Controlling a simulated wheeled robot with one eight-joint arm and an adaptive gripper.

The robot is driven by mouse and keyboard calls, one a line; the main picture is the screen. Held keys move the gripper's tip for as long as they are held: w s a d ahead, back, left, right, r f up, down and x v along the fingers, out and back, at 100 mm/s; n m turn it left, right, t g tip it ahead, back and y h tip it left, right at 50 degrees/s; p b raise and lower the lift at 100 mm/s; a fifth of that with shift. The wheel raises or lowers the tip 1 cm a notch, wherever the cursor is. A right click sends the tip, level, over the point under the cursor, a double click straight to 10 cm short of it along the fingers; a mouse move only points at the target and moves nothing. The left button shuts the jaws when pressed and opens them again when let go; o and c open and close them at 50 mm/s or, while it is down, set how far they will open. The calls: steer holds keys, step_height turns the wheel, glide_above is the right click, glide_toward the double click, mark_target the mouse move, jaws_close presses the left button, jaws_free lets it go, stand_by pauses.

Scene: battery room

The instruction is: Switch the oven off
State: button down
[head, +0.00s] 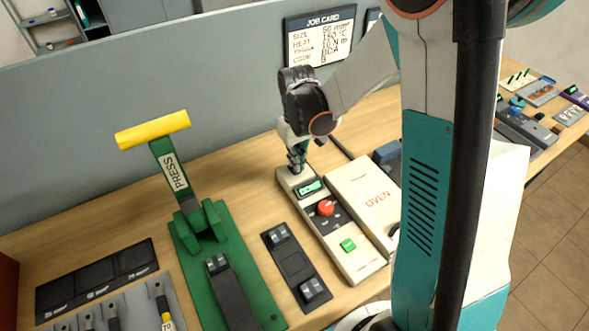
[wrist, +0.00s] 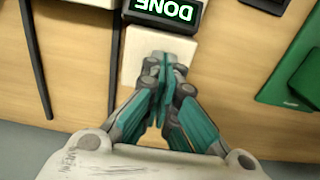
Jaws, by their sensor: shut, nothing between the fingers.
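The oven (head: 372,184) is a white box with "OVEN" in red letters. Left of it lies a long pale control box (head: 362,266) with a green-lit display (head: 310,187), a red knob (head: 326,208) and a green button (head: 348,245). In the wrist view the display (wrist: 165,10) reads "DONE" upside down. My gripper (head: 297,167) is shut and empty, pointing down at the control box's far end, behind the display. In the wrist view, my gripper (wrist: 162,68) is over the blank white end. I cannot tell if it touches. Knob and button are out of the wrist view.
A green press (head: 185,225) with a yellow handle stands to the left. A dark tray (head: 296,265) lies between it and the control box. A partition with a job card (head: 319,38) rises behind. My arm hides part of the oven's right side.

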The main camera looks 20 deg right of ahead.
steer(key=shift+f+b, duration=0.85)
steer(key=shift+f, duration=0.2)
stand_by(0.4)
steer(key=shift+r, duration=0.15)
steer(key=shift+r+p, duration=2.3)
steer(key=shift+r, duration=1.1)
steer(key=s+r+m+t+b, duration=0.1)
steer(key=s+r+t+b, duration=0.1)
steer(key=s+r, duration=0.3)
steer(key=s+r+m+t+b, duration=0.1)
steer(key=s+r+t+b, duration=0.2)
steer(key=s, duration=1)
steer(key=shift+s+r+t, duration=0.2)
steer(key=shift+r+t, duration=0.9)
steer(key=shift+r, duration=0.4)
